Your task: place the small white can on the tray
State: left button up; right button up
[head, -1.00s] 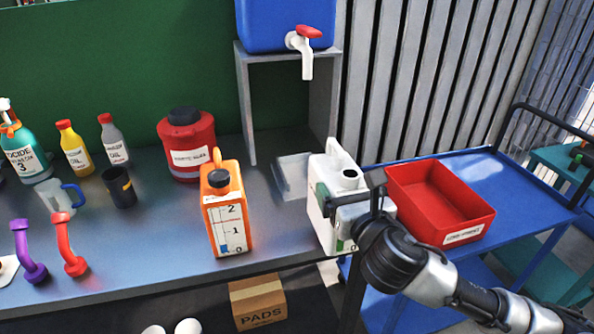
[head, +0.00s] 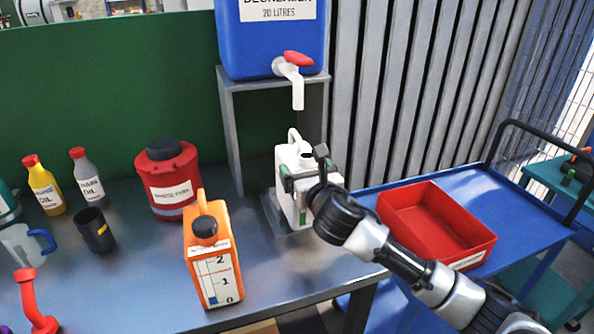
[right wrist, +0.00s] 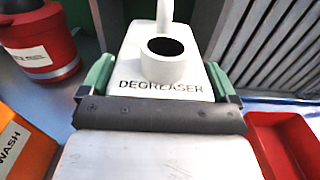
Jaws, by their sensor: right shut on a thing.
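The small white can (head: 296,208) is a white jug with a top handle and an open round mouth; the right wrist view shows DEGREASER on it (right wrist: 160,87). My right gripper (head: 305,179) is shut on its upper body, with green-edged fingers on either side. The can looks upright. It is at the grey tray (head: 272,212) below the tap, overlapping it in the head view. Whether its base touches the tray is unclear, as the can and my arm hide much of the tray. My left gripper is not in view.
A blue degreaser drum (head: 270,38) with a red-handled tap (head: 293,72) stands on a grey stand (head: 229,130) above. An orange can (head: 212,255) and a red container (head: 167,180) are to the left. A red bin (head: 437,222) sits on the blue cart at right.

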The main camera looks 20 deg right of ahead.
jog(key=w+f, duration=0.3)
jog(key=w, duration=0.2)
jog(key=shift+w, duration=0.2)
jog(key=shift+f, duration=0.1)
jog(key=o, duration=1.6)
jog(key=shift+s+a+f, duration=0.1)
jog(key=shift+f, duration=0.05)
jog(key=shift+s, duration=0.1)
jog(key=s, duration=1.1)
jog(key=shift+s+d+b, duration=0.2)
jog(key=shift+s+b, duration=0.1)
jog(key=shift+s, duration=0.1)
